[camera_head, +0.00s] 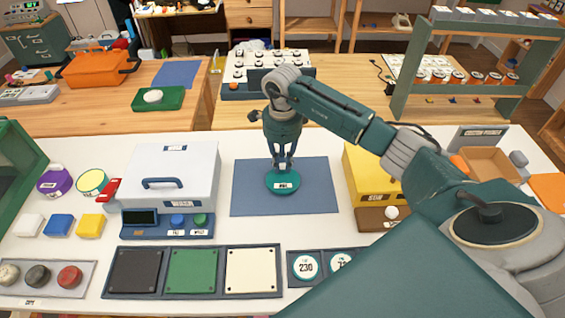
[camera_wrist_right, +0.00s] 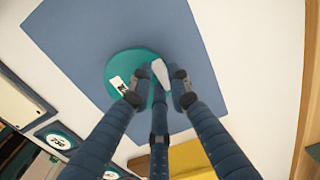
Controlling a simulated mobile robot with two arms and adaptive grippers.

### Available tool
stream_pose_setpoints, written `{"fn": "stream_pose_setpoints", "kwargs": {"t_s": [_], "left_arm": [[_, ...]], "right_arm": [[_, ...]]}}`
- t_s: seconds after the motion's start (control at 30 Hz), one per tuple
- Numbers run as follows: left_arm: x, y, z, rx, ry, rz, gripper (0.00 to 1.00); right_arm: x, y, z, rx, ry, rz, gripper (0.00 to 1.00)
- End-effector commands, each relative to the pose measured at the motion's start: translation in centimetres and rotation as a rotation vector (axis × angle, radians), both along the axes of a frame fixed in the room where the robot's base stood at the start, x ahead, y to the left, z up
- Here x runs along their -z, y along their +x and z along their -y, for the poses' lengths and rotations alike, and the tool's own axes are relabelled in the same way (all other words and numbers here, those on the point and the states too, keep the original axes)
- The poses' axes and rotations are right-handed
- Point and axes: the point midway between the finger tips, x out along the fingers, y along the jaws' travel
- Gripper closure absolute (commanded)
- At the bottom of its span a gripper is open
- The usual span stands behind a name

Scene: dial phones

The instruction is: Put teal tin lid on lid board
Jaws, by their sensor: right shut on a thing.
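The teal tin lid (camera_head: 283,184) is a round disc with a small white label, at the middle of the blue mat (camera_head: 245,198). My right gripper (camera_head: 282,166) reaches down over the lid from above, its fingers closed at the lid's top. In the right wrist view, the lid (camera_wrist_right: 118,66) lies under the fingertips (camera_wrist_right: 160,85), with a pale piece between them. I cannot tell whether the lid touches the mat or hangs just above it. No board readable as the lid board shows. My left gripper is out of view.
A white box (camera_head: 190,165) with a blue handle stands left of the mat, and a yellow box (camera_head: 366,172) stands right. A tray with black, green and cream panels (camera_head: 193,271) lies in front.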

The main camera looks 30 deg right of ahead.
Motion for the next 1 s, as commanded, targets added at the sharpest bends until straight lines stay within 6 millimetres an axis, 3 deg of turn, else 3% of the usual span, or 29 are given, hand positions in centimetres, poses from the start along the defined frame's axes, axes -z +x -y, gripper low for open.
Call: {"fn": "stream_pose_setpoints", "kwargs": {"t_s": [0.43,0.47,0.53,0.83,1.0], "left_arm": [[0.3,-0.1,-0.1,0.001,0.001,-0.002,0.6],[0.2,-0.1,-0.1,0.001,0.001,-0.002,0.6],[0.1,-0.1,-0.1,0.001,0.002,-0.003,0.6],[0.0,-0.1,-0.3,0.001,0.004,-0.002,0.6],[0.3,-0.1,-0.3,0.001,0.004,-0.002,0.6]], "right_arm": [[1.4,0.0,0.1,0.0,-0.001,0.002,1.0],[1.3,0.0,0.0,0.0,-0.001,0.002,0.79],[1.2,0.0,0.0,0.0,-0.001,0.001,0.65],[1.1,0.0,0.0,0.0,-0.001,0.001,0.64],[-0.1,0.1,0.1,0.0,-0.001,0.004,0.64]]}}
